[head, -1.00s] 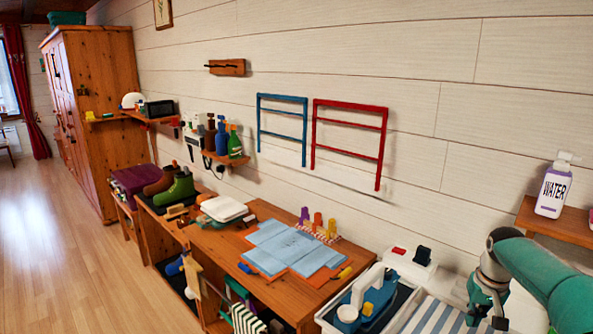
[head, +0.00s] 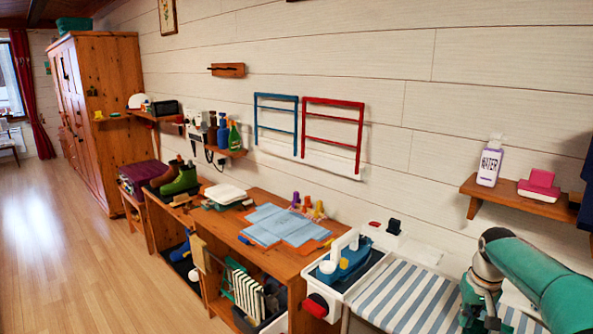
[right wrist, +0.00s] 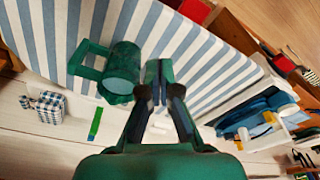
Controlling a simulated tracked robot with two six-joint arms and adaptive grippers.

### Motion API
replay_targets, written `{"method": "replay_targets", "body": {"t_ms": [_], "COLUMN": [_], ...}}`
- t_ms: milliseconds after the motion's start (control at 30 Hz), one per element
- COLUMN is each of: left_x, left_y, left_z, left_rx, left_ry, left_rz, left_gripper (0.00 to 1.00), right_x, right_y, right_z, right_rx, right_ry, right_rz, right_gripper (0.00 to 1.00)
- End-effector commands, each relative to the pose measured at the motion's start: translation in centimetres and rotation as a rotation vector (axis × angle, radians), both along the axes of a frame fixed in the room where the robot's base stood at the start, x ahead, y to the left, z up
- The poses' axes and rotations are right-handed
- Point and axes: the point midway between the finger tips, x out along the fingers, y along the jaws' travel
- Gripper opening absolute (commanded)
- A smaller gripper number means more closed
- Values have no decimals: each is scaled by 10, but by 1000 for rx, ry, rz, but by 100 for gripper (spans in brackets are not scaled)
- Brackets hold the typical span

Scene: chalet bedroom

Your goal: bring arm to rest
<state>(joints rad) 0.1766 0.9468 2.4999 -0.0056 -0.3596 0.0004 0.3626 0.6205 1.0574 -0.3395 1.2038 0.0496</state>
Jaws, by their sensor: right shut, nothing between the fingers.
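My right gripper (head: 482,322) hangs over the blue-and-white striped surface (head: 405,292) at the lower right of the head view, its arm coming in from the right. The right wrist view shows the fingers (right wrist: 158,72) closed together and empty, above the same striped surface (right wrist: 210,50). A teal mug with a square handle (right wrist: 122,68) stands beside the fingers, to their left in that view; I see no contact. My left gripper is not in view.
A white tray (head: 312,290) holding blue items stands left of the striped surface. Left of that is a wooden desk (head: 222,228) with blue sheets. Open floor (head: 60,240) lies at left.

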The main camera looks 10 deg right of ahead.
Motion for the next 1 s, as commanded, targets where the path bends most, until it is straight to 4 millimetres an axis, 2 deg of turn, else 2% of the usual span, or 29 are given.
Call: {"method": "replay_targets", "body": {"t_ms": [33,167,367,567,667,767,867,967,1000], "left_x": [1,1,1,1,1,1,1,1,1], "left_y": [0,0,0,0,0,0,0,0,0], "left_z": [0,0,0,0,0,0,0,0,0], "left_rx": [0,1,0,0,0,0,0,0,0], "left_ry": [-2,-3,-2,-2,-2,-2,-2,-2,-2], "left_rz": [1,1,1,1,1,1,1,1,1], "left_gripper": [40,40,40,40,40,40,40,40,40], "right_x": [3,1,-11,-34,-58,-91,-132,-182,-204], "right_y": [11,33,70,125,167,213,256,296,311], "right_z": [-10,-30,-70,-127,-168,-208,-243,-269,-278], "right_rx": [9,30,80,151,204,264,324,378,398], "right_ry": [17,67,157,245,290,323,345,356,355], "right_rz": [20,59,120,202,256,301,330,339,336], "right_gripper": [0,0,0,0,0,0,0,0,0]}}
